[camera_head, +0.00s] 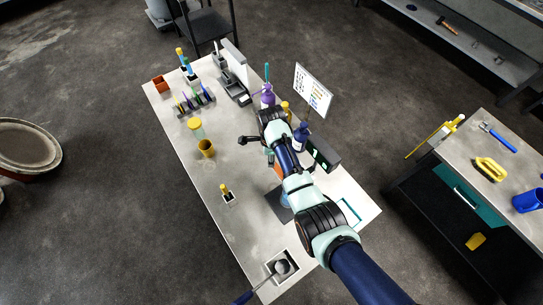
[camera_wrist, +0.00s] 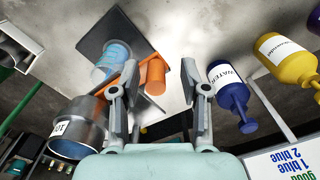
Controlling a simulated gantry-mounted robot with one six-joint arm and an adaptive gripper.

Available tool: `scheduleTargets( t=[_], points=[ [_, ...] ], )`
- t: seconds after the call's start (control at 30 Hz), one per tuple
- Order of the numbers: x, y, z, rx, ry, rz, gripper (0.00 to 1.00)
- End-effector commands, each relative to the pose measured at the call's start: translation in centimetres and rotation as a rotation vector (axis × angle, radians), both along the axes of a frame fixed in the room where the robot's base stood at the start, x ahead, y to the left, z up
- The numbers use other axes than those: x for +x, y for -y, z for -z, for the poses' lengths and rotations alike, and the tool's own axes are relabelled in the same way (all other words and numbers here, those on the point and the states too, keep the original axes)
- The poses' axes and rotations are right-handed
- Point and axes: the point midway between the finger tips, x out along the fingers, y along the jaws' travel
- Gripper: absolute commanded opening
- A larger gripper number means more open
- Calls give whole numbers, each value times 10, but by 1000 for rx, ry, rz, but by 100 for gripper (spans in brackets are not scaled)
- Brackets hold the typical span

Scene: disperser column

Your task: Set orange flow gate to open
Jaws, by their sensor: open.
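In the wrist view, an orange cylindrical part (camera_wrist: 152,76) shows between and beyond my fingertips, with a slimmer orange bar to its left. I take these orange parts to be the flow gate, but its setting cannot be read. My gripper (camera_wrist: 160,70) is open, with a gap between its two fingers and nothing held. The left finger overlaps the orange bar in the picture; contact cannot be told. A clear blue-tinted beaker (camera_wrist: 111,60) is beside the orange parts, over a dark square mat (camera_wrist: 105,35). In the head view, my arm hides most of this area.
A labelled metal vessel (camera_wrist: 77,128) is close to the left finger. A blue WATER bottle (camera_wrist: 231,92) and a yellow bottle (camera_wrist: 288,60) are to the right. A whiteboard (camera_head: 313,90) stands at the table's back right.

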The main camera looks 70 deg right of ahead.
Motion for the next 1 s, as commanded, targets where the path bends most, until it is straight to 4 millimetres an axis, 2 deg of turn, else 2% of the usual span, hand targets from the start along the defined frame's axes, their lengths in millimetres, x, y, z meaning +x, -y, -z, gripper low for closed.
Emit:
scheduleTargets(
  t=[0.17, 0.27, 0.5, 0.63, 1.0],
  points=[
    [-1, 0, 0, 1, -2, 0, 45],
    [0, 0, -8, 0, -1, 0, 45],
    [0, 0, -54, -2, 2, 0, 45],
    [0, 0, -70, 0, 0, 0, 45],
    [0, 0, -75, 1, -1, 0, 45]
  ],
)
